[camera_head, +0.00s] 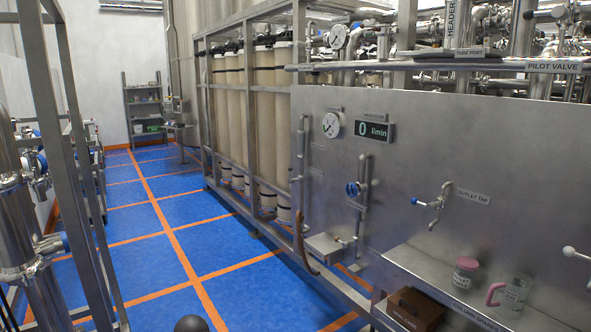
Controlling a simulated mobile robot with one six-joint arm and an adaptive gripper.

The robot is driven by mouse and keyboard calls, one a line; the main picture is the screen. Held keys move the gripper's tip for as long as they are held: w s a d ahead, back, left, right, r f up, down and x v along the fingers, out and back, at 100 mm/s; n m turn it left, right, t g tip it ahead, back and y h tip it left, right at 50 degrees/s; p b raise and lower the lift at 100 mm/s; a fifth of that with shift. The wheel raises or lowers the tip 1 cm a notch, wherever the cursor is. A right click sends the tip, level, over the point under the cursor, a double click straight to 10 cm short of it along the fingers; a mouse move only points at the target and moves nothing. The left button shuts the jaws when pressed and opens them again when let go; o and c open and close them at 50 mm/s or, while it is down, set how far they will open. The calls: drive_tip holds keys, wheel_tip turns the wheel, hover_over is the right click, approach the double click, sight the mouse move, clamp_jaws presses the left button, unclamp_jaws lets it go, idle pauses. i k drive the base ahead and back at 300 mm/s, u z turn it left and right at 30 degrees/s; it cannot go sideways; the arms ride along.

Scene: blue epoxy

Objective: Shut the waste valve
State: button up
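No label reading waste valve can be made out. A "PILOT VALVE" label (553,67) is on the upper rail. My gripper is not in view.
A steel shelf (420,268) below the panel holds a pink-lidded jar (466,276) and a clear jug (511,294). A brown box (413,309) sits lower. A flow display (374,130) reads 0 l/min. The blue floor aisle (150,215) at left is clear.

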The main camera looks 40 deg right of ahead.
sight(290, 181)
drive_tip(key=z, duration=0.2)
drive_tip(key=i, duration=0.75)
drive_tip(key=z, duration=0.45)
drive_tip(key=i, duration=0.8)
drive_tip(key=z, duration=0.8)
drive_tip(key=i, duration=1.4)
drive_tip(key=z, duration=0.4)
